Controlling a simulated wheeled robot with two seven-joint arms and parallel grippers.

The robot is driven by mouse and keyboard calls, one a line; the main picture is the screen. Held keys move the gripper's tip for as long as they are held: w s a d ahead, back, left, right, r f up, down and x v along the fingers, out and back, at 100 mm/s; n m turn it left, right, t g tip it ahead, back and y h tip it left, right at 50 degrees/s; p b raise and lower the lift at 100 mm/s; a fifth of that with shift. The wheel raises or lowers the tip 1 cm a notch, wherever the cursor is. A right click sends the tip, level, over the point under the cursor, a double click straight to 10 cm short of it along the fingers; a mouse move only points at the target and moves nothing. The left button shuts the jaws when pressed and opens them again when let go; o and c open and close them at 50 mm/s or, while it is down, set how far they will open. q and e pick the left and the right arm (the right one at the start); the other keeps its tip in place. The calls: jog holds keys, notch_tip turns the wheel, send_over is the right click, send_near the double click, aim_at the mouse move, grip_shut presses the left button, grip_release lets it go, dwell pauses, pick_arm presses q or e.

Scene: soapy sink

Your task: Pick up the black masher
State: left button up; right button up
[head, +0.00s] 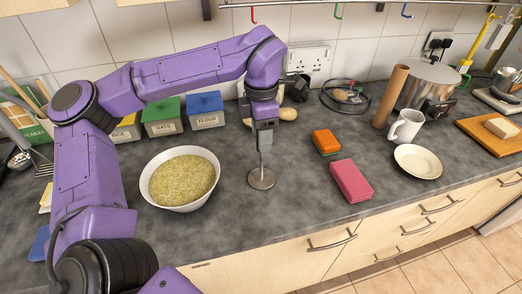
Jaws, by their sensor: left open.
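An upright masher with a round grey metal disc foot (262,179) and a thin shaft stands on the dark worktop. My left gripper (265,145) points straight down over it, jaws open, at the upper part of the shaft. The gripper hides the masher's handle, so its black colour does not show. I cannot tell whether the fingers touch it. My right gripper is not in view.
A white bowl of grainy food (181,181) stands to the left. An orange-and-green sponge (326,141) and a pink block (350,181) lie to the right. Lidded boxes (205,110) stand behind. The worktop's front edge is close, with bare room around the disc.

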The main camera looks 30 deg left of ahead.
pick_arm(q)
jog(key=shift+w+d+f, duration=0.1)
jog(key=shift+w+f, duration=0.45)
jog(key=shift+w, duration=0.15)
jog(key=shift+s+r, duration=0.2)
jog(key=shift+s, duration=0.2)
jog(key=c, duration=0.5)
jog(key=shift+s, duration=0.15)
jog(key=c, duration=0.5)
jog(key=shift+w+f, duration=0.1)
jog(key=shift+w, duration=0.15)
grip_shut()
